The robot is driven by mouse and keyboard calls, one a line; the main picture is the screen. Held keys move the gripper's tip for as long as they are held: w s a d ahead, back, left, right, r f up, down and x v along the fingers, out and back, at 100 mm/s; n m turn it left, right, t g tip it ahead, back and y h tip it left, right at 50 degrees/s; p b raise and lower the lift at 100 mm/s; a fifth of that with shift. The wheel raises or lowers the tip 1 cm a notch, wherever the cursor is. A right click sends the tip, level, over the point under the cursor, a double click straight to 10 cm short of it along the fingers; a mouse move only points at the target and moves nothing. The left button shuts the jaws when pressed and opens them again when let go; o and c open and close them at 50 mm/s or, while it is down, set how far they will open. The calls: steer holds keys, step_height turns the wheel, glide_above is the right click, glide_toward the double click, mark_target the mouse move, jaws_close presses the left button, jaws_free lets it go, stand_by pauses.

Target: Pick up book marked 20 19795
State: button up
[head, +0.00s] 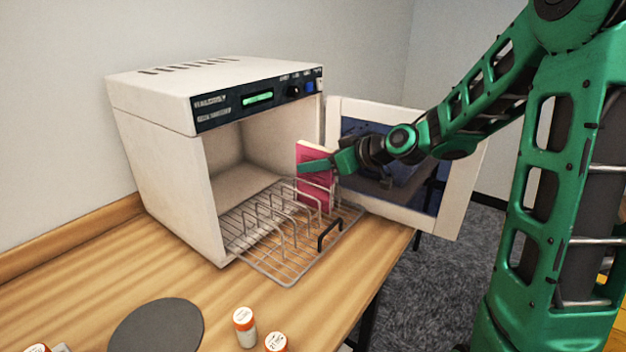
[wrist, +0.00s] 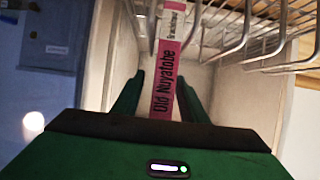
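A pink book (head: 314,190) stands upright at the right end of the wire rack (head: 288,279), pulled out from the open white cabinet. In the wrist view the pink spine (wrist: 168,75) reads "Old Nuyatobe"; I cannot read the number 20 19795 on it. My gripper (head: 326,167) is at the book's upper part. In the wrist view my gripper (wrist: 163,85) has one finger on each side of the spine. The fingers look spread, with a gap visible on the left side. The far part of the book is hidden.
The white cabinet (head: 165,160) stands on a wooden table (head: 90,270). Its open door (head: 455,200) is right behind my arm. The rack's other slots look empty.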

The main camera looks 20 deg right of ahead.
jaws_close()
